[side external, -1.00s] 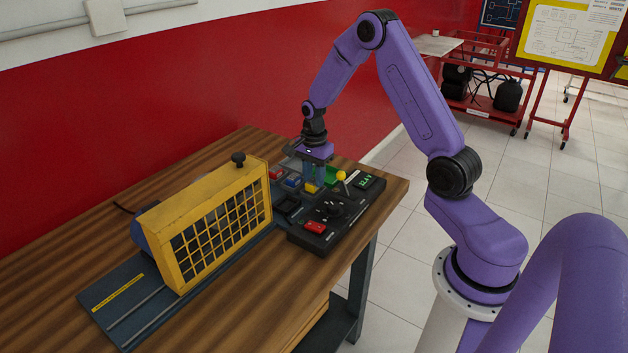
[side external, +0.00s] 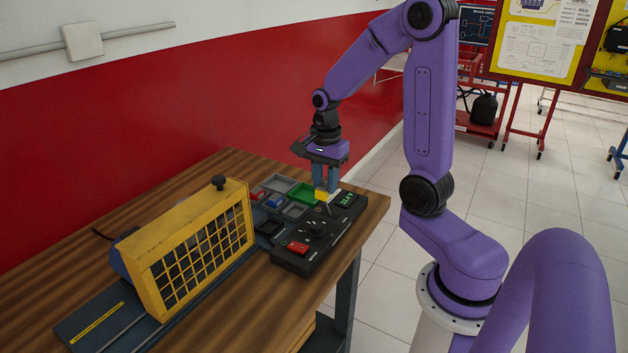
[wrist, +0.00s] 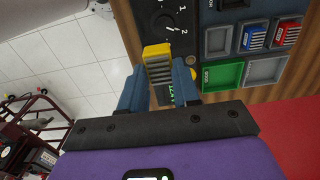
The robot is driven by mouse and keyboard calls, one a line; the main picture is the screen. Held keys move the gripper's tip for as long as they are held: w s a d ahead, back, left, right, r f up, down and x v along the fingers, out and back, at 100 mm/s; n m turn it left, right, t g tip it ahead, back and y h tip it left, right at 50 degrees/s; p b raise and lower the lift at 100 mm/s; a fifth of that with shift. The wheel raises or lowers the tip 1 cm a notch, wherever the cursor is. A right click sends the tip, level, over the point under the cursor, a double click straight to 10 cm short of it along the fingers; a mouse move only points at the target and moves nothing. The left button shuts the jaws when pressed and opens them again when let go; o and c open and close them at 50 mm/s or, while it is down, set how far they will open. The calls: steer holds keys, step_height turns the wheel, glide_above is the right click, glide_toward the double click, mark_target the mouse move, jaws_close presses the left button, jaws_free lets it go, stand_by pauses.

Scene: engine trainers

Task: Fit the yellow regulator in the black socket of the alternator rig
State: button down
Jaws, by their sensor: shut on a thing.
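My gripper (side external: 325,180) is shut on the yellow regulator (side external: 322,196) and holds it above the right part of the bench panel, near the green display. In the wrist view the regulator (wrist: 158,66) sits between the blue fingers, its ribbed grey face showing. The black socket (side external: 268,227) is a dark recess between the yellow mesh guard (side external: 195,245) and the dial panel, left of and nearer the camera than my gripper. It looks empty, though its inside is too dark and small to be sure.
A red block (side external: 258,193) and a blue block (side external: 274,201) sit in tray pockets. An empty grey pocket (wrist: 217,41) and the green tray (wrist: 222,74) lie beside them. A dial (side external: 316,228) and red switch (side external: 297,246) are on the panel. The guard stands tall.

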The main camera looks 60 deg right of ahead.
steer(key=n, duration=0.2)
steer(key=a+n, duration=0.1)
steer(key=n, duration=0.1)
steer(key=shift+r, duration=0.3)
steer(key=w+a+f+n, duration=0.25)
steer(key=w+n, duration=0.45)
steer(key=n, duration=0.9)
steer(key=w+a+f+n, duration=0.25)
steer(key=w+n, duration=0.45)
steer(key=n, duration=0.9)
steer(key=shift+f, duration=2.95)
steer(key=shift+f, duration=0.85)
